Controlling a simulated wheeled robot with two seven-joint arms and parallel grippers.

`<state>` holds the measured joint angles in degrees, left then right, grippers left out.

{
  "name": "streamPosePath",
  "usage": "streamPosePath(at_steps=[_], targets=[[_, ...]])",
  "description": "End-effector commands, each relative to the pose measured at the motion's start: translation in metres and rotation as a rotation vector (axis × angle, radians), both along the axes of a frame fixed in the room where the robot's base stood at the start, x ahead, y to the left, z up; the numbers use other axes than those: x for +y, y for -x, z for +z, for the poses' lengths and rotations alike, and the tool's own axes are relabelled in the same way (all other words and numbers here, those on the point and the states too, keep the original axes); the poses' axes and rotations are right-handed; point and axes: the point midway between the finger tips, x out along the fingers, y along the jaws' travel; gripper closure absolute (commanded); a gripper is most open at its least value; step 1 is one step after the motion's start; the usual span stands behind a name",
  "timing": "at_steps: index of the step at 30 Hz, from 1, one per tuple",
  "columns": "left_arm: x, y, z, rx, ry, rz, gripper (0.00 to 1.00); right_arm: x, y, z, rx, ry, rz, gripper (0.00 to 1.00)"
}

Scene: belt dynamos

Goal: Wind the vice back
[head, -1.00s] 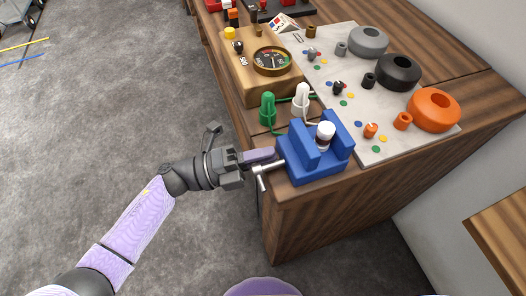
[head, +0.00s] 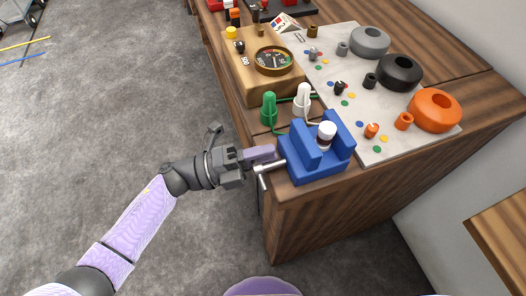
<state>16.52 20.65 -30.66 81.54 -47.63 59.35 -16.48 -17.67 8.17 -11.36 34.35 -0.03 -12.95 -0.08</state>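The blue vice (head: 316,172) stands at the near corner of the wooden bench. A small dark cylinder with a white top (head: 326,133) sits upright between its two jaws; whether both jaws touch it I cannot tell. The vice's silver screw and crossbar handle (head: 264,170) stick out to the left, past the bench edge. My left gripper (head: 262,154) is at the handle, its purple finger just above and behind the screw. Its other finger is hidden, so I cannot tell whether it grips the handle. My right gripper is out of view.
Behind the vice stand a green (head: 269,108) and a white (head: 302,98) post with wires, and a wooden box with a dial (head: 274,60). A grey board (head: 352,104) carries grey, black and orange rings. Left of the bench is open floor.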

Motion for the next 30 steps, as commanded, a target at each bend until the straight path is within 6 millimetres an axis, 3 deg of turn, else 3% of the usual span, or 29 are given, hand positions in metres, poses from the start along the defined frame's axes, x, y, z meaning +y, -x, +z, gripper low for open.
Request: streamPosePath(at_steps=[10,13,17,18,30], targets=[[0.0,0.002,-0.004,-0.053,-0.027,-0.003,0.5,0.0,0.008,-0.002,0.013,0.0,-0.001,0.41],[-0.001,0.003,0.001,-0.294,-0.104,-0.001,0.5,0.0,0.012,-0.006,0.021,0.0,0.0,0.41],[-0.004,0.01,0.012,-0.777,-0.252,0.004,0.5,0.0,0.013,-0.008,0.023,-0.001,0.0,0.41],[0.003,0.011,0.012,-0.854,-0.285,0.002,0.5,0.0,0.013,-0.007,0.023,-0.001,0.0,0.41],[0.094,0.015,0.012,-0.838,-0.281,0.0,0.5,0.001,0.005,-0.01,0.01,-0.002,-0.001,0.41]])
